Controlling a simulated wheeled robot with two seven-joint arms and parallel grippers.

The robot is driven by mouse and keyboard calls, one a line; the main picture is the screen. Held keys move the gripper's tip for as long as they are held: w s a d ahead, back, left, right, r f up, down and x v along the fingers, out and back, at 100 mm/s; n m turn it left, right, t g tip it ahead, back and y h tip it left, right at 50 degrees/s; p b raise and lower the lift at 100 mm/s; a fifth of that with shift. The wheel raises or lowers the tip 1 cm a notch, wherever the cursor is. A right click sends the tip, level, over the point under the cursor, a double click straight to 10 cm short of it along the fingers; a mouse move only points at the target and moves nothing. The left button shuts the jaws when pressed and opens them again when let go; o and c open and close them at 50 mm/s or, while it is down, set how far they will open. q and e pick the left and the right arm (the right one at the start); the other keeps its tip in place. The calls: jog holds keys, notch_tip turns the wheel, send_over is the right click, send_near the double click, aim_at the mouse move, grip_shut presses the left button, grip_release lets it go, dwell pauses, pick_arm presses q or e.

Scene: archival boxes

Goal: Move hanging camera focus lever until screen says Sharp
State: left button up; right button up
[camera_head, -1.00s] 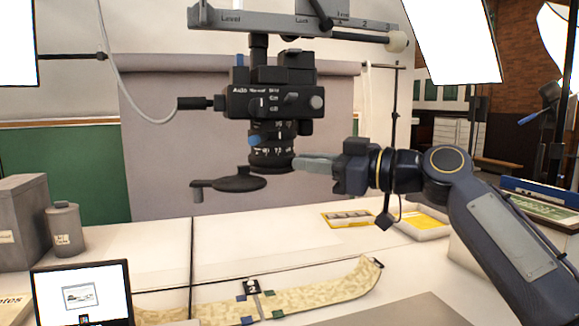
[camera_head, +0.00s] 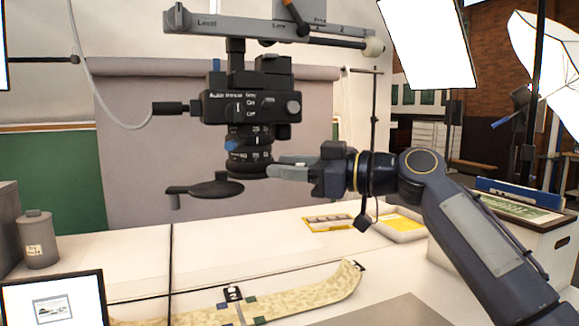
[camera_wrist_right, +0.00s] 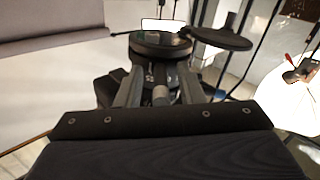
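The black camera (camera_head: 252,106) hangs lens-down from a grey bar, with its ringed lens (camera_head: 249,152) below the body. The lens also shows in the wrist view (camera_wrist_right: 160,45). My right gripper (camera_head: 272,168) comes in from the right, its fingertips at the lower right side of the lens. In the wrist view its two fingers (camera_wrist_right: 160,82) stand apart, with a small grey cylinder (camera_wrist_right: 161,95), perhaps the focus lever, between them. I cannot tell whether they touch it. The screen (camera_head: 54,303) at lower left shows a small picture window; its text is unreadable. My left gripper is not in view.
A dark round disc on an arm (camera_head: 215,187) is below the lens, left of my fingers. A curved pale strip (camera_head: 290,296) lies on the white table (camera_head: 225,255). A canister (camera_head: 38,240) stands left; a tray (camera_head: 398,228) and lamps are right.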

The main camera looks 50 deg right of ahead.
jog(key=v, duration=0.7)
jog(key=shift+s, duration=0.4)
jog(key=shift+d, duration=0.1)
dwell(0.4)
